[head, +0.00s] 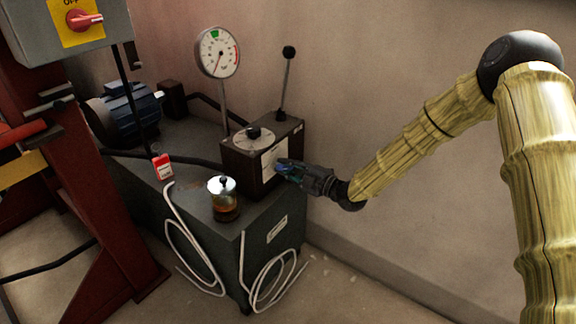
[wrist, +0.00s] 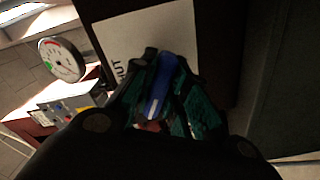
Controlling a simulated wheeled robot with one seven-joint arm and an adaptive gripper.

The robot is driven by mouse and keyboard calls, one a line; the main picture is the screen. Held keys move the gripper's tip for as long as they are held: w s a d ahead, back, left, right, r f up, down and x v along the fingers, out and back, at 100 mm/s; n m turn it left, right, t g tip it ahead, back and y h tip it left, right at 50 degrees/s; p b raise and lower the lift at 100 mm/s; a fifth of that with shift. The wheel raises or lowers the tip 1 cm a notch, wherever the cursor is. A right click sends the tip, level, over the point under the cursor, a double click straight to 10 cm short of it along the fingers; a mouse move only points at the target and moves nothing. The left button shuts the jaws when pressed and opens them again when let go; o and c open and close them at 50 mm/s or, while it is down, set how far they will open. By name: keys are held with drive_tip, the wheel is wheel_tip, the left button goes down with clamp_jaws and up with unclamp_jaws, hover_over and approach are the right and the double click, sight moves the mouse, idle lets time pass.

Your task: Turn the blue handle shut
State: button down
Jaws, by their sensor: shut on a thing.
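The blue handle (wrist: 160,88) shows in the wrist view between the two green-padded fingers of my gripper (wrist: 164,92). My gripper is shut on it, in front of a white label with the letters "UT" visible. In the head view my gripper (head: 290,168) reaches from the right to the front face of a dark valve box (head: 240,160). A small bit of the blue handle (head: 282,169) shows there at the fingertips.
The box stands on a grey tank (head: 262,226) with a round gauge (head: 217,53), a black-knobbed lever (head: 287,75), a glass filler jar (head: 224,200) and a blue motor (head: 125,110). White cables (head: 277,283) hang at the tank's front. A red frame (head: 105,200) stands left.

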drive_tip(key=m+p, duration=0.2)
drive_tip(key=m, duration=0.4)
drive_tip(key=shift+r+m, duration=0.1)
drive_tip(key=shift+m, duration=0.2)
drive_tip(key=m+p, duration=0.2)
drive_tip(key=m, duration=0.3)
drive_tip(key=shift+s+a, duration=0.1)
drive_tip(key=shift+m, duration=0.4)
drive_tip(key=c, duration=1.4)
unclamp_jaws()
drive_tip(key=shift+a+f, duration=0.1)
drive_tip(key=shift+f, duration=0.1)
drive_tip(key=shift+d, duration=0.25)
drive_tip(key=shift+s+d+r, duration=0.1)
drive_tip(key=shift+s+d, duration=0.05)
drive_tip(key=shift+d, duration=0.1)
drive_tip(key=v, duration=1.1)
drive_tip(key=shift+d, duration=0.1)
